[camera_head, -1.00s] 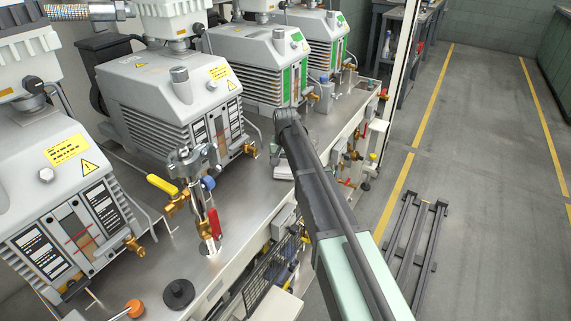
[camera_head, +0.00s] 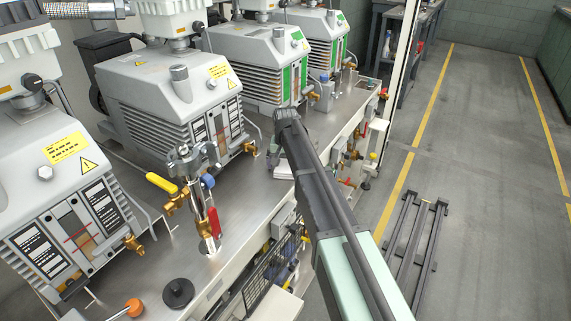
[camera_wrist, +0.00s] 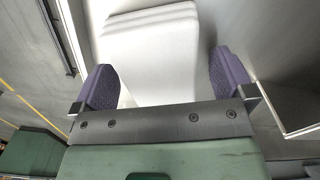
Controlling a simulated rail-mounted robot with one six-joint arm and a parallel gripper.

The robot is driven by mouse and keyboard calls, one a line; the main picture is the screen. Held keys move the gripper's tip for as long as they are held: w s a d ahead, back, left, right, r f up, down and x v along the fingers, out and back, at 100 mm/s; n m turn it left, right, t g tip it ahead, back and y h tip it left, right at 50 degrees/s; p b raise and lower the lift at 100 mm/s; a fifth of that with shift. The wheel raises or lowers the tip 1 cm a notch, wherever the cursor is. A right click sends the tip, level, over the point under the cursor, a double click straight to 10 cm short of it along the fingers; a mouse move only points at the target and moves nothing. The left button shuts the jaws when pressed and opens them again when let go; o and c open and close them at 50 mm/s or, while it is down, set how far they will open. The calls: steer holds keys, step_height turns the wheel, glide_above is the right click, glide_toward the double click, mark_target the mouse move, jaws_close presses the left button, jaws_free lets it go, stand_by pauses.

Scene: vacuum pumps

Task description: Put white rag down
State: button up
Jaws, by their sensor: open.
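The white rag (camera_wrist: 150,50) is a folded stack in the wrist view, just beyond and partly between the fingers of my gripper (camera_wrist: 165,85). The purple finger pads are apart, and clear space shows between each pad and the rag. In the head view the rag (camera_head: 284,170) lies on the metal bench top (camera_head: 245,200), partly hidden by my arm. My gripper is mostly hidden there behind the arm.
Several grey vacuum pumps (camera_head: 165,100) stand along the back of the bench. A valve pipe with yellow and red handles (camera_head: 200,200) rises in front. A dark metal frame (camera_head: 415,240) lies on the floor at right. The aisle is clear.

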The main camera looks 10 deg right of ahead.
step_height(320, 180, up, 11)
steer(key=p, duration=1)
steer(key=shift+f, duration=0.15)
jaws_close()
stand_by(0.6)
